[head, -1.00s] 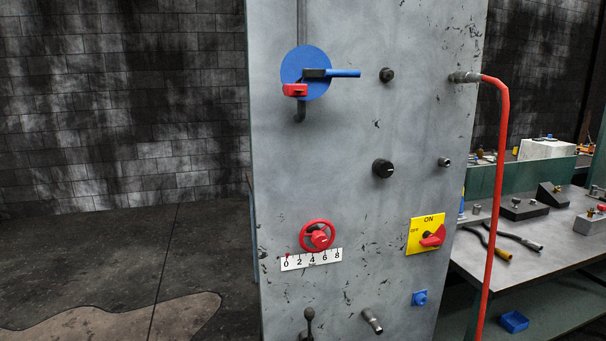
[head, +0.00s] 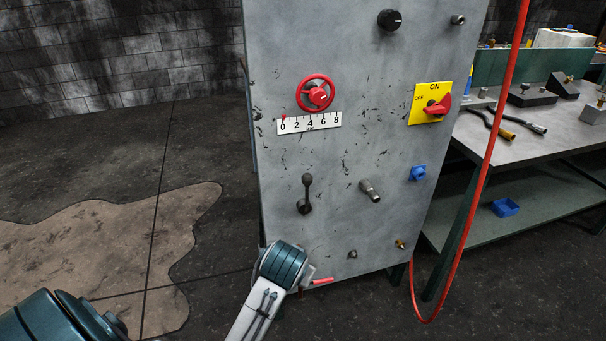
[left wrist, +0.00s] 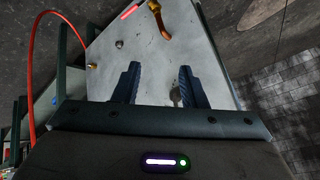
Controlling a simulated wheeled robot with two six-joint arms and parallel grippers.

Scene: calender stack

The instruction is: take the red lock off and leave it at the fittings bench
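The red lock is outside both current views; in the earlier head view it hung on the blue disc high on the grey cabinet (head: 330,225). The fittings bench (head: 535,150) stands to the right of the cabinet, with tools and fittings on its top. My left arm rises in front of the cabinet's lower edge in the head view, where its fingers cannot be made out. In the left wrist view my left gripper (left wrist: 158,88) is open, its two dark fingers apart with nothing between them, facing the cabinet's face. My right gripper is in neither view.
The cabinet carries a red handwheel (head: 315,94), a red switch on a yellow plate (head: 429,102), a dark lever (head: 306,194) and pipe stubs. A red hose (head: 487,170) hangs between cabinet and bench. Open floor (head: 100,240) lies left.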

